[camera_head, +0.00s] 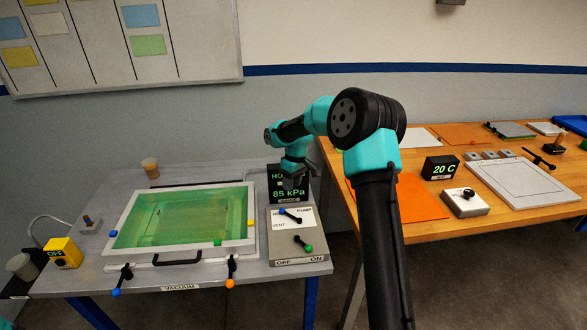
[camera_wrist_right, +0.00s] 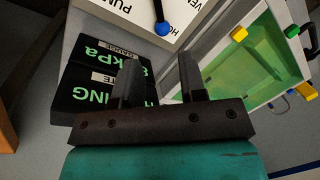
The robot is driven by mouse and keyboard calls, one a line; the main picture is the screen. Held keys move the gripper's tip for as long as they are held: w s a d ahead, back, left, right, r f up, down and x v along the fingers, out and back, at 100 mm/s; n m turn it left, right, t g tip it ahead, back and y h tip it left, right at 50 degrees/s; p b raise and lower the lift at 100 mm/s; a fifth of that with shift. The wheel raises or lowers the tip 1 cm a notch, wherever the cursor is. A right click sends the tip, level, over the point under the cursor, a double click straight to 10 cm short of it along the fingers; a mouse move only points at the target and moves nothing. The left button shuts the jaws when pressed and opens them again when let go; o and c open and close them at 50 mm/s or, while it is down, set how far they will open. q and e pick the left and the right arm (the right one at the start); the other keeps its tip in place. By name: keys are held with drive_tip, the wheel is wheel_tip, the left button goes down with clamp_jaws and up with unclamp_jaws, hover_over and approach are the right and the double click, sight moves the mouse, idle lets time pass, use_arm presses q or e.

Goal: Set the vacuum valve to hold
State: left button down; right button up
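The valve panel (camera_head: 293,225) is a grey box with a white plate lettered PUMP, VENT and a partly covered H label. Its black valve lever (camera_head: 292,215) has a blue knob at the end toward the H label. In the right wrist view the blue knob (camera_wrist_right: 162,28) lies by the letters HO. The gauge display (camera_head: 289,194) reads 85 kPa with HO above; in the wrist view the display (camera_wrist_right: 90,100) shows letters ending in NG. My right gripper (camera_wrist_right: 160,82) is open and empty, above the display and apart from the lever. My left gripper is not in view.
A green-knobbed lever (camera_head: 303,243) sits by the OFF/ON label. A wooden table (camera_head: 438,228) holds boards and a 20 C display (camera_head: 441,168).

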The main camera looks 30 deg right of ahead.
drive_tip(key=r, duration=0.4)
drive_tip(key=d+r, duration=0.1)
drive_tip(key=shift+w+r, duration=0.25)
drive_tip(key=shift+r, duration=0.15)
